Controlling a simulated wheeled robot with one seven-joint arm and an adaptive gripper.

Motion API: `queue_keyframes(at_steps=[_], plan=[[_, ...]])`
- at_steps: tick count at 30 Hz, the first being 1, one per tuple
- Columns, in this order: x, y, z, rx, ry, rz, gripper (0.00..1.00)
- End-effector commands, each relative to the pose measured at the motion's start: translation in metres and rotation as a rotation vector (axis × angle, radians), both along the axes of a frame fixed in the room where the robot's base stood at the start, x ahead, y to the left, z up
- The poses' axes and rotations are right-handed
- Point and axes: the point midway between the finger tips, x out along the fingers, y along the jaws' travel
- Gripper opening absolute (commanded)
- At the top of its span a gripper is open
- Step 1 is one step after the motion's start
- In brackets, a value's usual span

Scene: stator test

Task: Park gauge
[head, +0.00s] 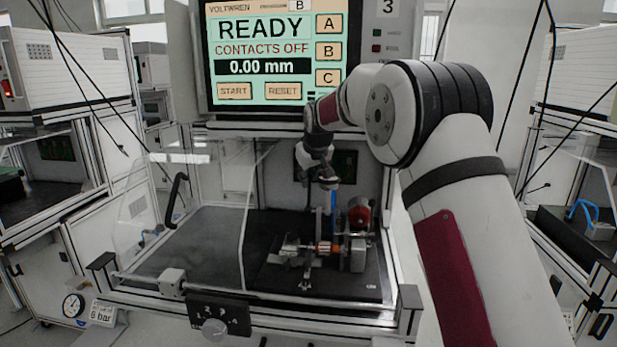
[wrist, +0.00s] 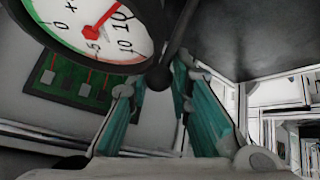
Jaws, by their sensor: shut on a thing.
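A round dial gauge (wrist: 75,28) with a white face, red needle and dark rim fills the upper left of the wrist view, partly cut off. A thin dark stem with a rounded end runs beside it between the teal fingers of my gripper (wrist: 155,82). The fingers are shut on the gauge at this stem; the exact contact is hard to see. In the head view, my gripper (head: 328,184) points down inside the test cell, above the fixture (head: 300,253) with a copper-coloured part. A red round part (head: 359,213) sits just right of and below my gripper; I cannot tell if it belongs to the gauge.
The screen (head: 270,50) reads READY, CONTACTS OFF and 0.00 mm. A clear panel (head: 205,200) with a black handle (head: 176,198) stands at the cell's left. A numbered knob (head: 214,328) is in front. The black floor (head: 200,246) left of the fixture is free.

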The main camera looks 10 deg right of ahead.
Motion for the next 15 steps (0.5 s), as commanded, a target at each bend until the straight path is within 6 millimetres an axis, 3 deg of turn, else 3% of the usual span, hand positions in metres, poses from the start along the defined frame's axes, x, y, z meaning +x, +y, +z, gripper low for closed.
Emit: queue_keyframes(at_steps=[1,7,8,10,15], plan=[[-0.0017,-0.0100,-0.0088,-0.012,0.016,-0.008,0.00],[-0.0024,-0.0111,-0.0104,-0.013,0.021,-0.011,0.00],[-0.0026,-0.0112,-0.0107,-0.013,0.021,-0.011,0.24],[-0.0027,-0.0112,-0.0108,-0.012,0.022,-0.011,0.39],[-0.0023,-0.0083,-0.0084,-0.009,0.018,-0.008,0.39]])
